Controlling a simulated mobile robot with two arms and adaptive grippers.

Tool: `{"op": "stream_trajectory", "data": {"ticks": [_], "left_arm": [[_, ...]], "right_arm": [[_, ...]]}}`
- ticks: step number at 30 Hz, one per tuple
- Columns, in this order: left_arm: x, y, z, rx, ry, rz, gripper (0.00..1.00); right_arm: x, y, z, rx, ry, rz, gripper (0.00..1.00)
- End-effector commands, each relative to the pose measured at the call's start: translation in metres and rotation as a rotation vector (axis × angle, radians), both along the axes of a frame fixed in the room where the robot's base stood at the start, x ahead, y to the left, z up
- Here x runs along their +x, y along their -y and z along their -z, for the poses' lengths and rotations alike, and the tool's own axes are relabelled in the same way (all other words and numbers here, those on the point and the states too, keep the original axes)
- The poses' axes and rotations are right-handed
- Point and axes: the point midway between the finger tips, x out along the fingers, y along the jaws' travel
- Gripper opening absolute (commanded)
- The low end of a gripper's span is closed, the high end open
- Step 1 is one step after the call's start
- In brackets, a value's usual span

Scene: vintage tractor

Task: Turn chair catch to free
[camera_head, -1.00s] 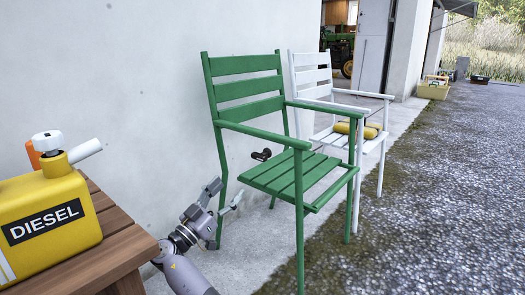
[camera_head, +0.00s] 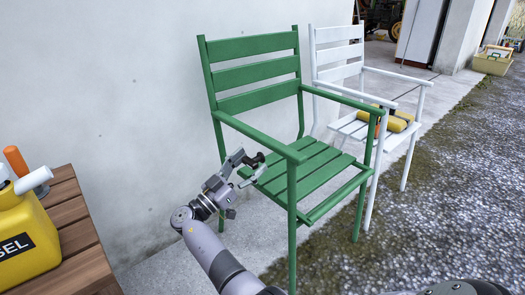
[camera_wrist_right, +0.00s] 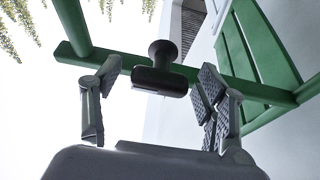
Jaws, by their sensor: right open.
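The green chair (camera_head: 256,75) stands by the wall. Its catch (camera_head: 259,159) is a small black knob at the side edge of the seat, partly covered by my right gripper in the head view. In the right wrist view the catch (camera_wrist_right: 158,79) has a round top and a wider black block, set against a green bar. My right gripper (camera_head: 246,168) is open beside the seat edge. In the wrist view its fingers (camera_wrist_right: 155,92) stand apart, one on each side of the catch, with no clear contact. My left gripper is not in view.
A white chair (camera_head: 337,54) with a yellow and black item (camera_head: 398,121) on its seat stands behind the green one. A wooden table (camera_head: 75,235) with a yellow diesel can (camera_head: 25,240) is at the left. Open gravel lies at the right.

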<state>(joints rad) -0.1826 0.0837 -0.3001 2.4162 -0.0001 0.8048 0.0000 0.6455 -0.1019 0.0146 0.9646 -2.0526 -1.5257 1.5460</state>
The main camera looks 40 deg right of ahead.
Motion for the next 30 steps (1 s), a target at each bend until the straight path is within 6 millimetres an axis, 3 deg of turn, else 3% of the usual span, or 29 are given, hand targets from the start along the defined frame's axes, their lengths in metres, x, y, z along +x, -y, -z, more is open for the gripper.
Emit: {"op": "stream_trajectory", "data": {"ticks": [12, 30], "left_arm": [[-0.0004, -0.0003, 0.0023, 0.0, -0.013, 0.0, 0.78], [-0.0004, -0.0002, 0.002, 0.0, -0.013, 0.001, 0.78]], "right_arm": [[0.0, -0.0027, -0.0014, 0.0, 0.0, 0.0, 0.65], [0.0, -0.0025, -0.0016, 0.0, 0.0, 0.0, 0.25]]}}
